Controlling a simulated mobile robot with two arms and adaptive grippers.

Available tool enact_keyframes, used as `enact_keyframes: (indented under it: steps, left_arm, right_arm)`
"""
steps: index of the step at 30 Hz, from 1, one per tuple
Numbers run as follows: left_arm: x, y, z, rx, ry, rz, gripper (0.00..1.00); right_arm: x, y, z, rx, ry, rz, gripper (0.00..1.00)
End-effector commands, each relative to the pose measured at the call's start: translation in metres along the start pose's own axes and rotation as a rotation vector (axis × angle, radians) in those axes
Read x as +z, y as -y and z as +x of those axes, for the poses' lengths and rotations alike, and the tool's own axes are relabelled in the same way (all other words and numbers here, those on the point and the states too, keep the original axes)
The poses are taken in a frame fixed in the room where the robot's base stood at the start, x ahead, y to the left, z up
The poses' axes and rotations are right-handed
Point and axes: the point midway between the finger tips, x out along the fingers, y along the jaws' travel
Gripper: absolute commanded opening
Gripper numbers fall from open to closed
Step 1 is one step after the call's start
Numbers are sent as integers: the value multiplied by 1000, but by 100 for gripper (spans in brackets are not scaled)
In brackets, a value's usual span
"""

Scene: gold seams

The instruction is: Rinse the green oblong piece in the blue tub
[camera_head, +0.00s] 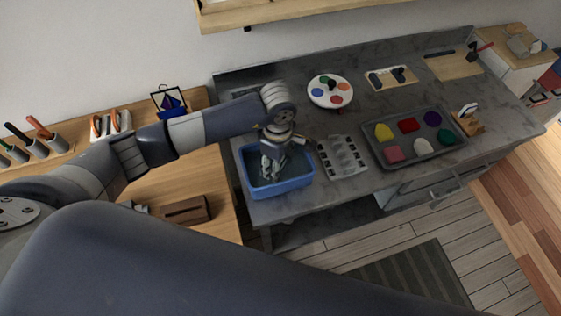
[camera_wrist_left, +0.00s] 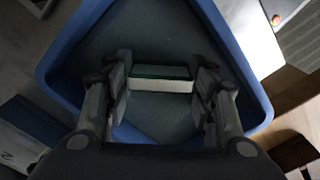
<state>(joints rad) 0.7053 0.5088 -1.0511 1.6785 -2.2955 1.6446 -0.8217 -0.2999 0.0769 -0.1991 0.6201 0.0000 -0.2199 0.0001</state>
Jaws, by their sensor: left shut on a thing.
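The blue tub (camera_head: 282,187) stands at the left end of the grey stone counter; its blue rim (camera_wrist_left: 62,55) frames the left wrist view. My left gripper (camera_head: 270,170) points down inside the tub. In the left wrist view my left gripper (camera_wrist_left: 161,82) is shut on the green oblong piece (camera_wrist_left: 161,73), which spans the two fingers and shows a dark green face and a pale side. The piece is hidden in the head view. I cannot tell whether it touches the water or the tub floor. My right gripper is out of view.
A grey tray (camera_head: 420,159) with several coloured pieces lies to the right, with a pale moulded rack (camera_head: 342,157) between it and the tub. A round paint palette (camera_head: 330,91) lies behind. A wooden bench (camera_head: 165,183) with tools adjoins on the left.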

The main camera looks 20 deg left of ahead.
Motion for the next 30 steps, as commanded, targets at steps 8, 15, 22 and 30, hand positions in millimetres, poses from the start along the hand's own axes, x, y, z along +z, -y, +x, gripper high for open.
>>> enact_keyframes:
  steps: [8, 15, 22, 30]
  left_arm:
    - [-3, 4, 0, 1, 2, 0, 25]
    - [-3, 4, 0, 1, 2, 0, 25]
    - [-3, 4, -16, 1, 1, 0, 25]
    - [-3, 3, -38, 2, 1, 1, 25]
  right_arm:
    - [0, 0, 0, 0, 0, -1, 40]
    - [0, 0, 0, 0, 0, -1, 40]
    - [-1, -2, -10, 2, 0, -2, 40]
    - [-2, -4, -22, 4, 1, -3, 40]
